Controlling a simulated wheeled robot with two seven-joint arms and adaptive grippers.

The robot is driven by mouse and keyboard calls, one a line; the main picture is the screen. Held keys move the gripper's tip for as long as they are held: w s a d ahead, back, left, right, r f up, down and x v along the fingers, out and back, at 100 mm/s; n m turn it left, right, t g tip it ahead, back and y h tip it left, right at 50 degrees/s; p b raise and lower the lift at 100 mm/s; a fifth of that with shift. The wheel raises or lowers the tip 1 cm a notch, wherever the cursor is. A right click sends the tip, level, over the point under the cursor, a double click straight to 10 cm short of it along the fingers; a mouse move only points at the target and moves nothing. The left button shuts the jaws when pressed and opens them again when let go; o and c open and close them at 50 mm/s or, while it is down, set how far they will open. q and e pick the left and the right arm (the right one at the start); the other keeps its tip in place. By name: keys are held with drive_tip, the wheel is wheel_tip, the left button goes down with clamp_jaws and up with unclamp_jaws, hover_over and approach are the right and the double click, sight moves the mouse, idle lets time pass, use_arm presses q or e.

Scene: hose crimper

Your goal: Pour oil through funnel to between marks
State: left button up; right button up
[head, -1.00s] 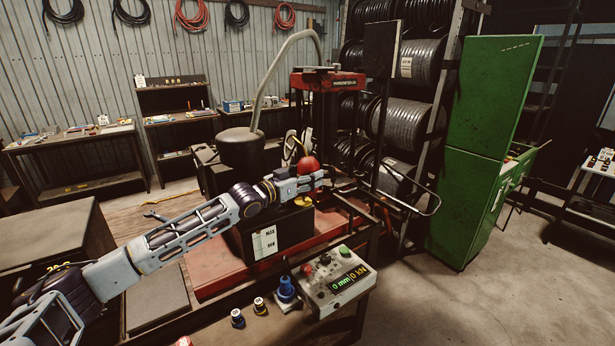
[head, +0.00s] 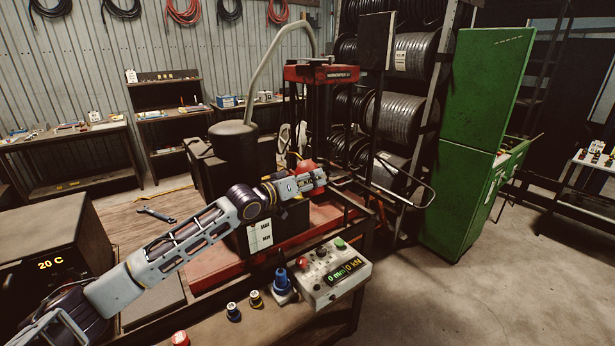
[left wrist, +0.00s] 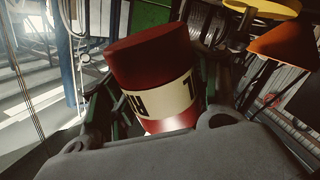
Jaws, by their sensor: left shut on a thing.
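My left gripper (head: 318,182) is shut on a red oil container (left wrist: 155,65) with a cream label and dark lettering. In the left wrist view the container sits between the fingers and leans slightly. In the head view a red shape (head: 306,166) shows just behind the gripper, partly hidden by it. The gripper is above the front right of a dark tank. A white label with MAX and MIN marks (head: 260,236) is on the tank's front. An orange cone shape, perhaps the funnel (left wrist: 285,42), is right of the container. The oil level cannot be made out.
A control box (head: 335,280) with a green display stands at the bench's front, beside blue and yellow-topped small parts. A black cylinder (head: 234,150) with a grey hose stands behind my arm. A red press (head: 322,74) rises behind. A box reading 20 C (head: 50,264) is at left.

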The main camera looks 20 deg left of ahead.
use_arm(q)
drive_tip(key=shift+s+d+r+n+p, duration=0.1)
drive_tip(key=shift+s+d+n+p, duration=0.15)
drive_tip(key=shift+n+p, duration=0.75)
drive_tip(key=shift+d+p, duration=0.1)
drive_tip(key=shift+p, duration=0.3)
drive_tip(key=shift+f, duration=0.2)
drive_tip(key=shift+r+n, duration=0.2)
drive_tip(key=shift+n, duration=0.1)
drive_tip(key=shift+s+r+g+p, duration=0.1)
drive_tip(key=shift+r+g+p, duration=0.25)
drive_tip(key=shift+p, duration=0.2)
drive_tip(key=shift+r+n, duration=1.1)
drive_tip(key=shift+r, duration=0.1)
drive_tip(key=shift+f+b, duration=0.3)
idle(1.8)
drive_tip(key=shift+f+m+b, duration=1.2)
drive_tip(key=shift+f+b, duration=0.05)
drive_tip(key=shift+f, duration=0.15)
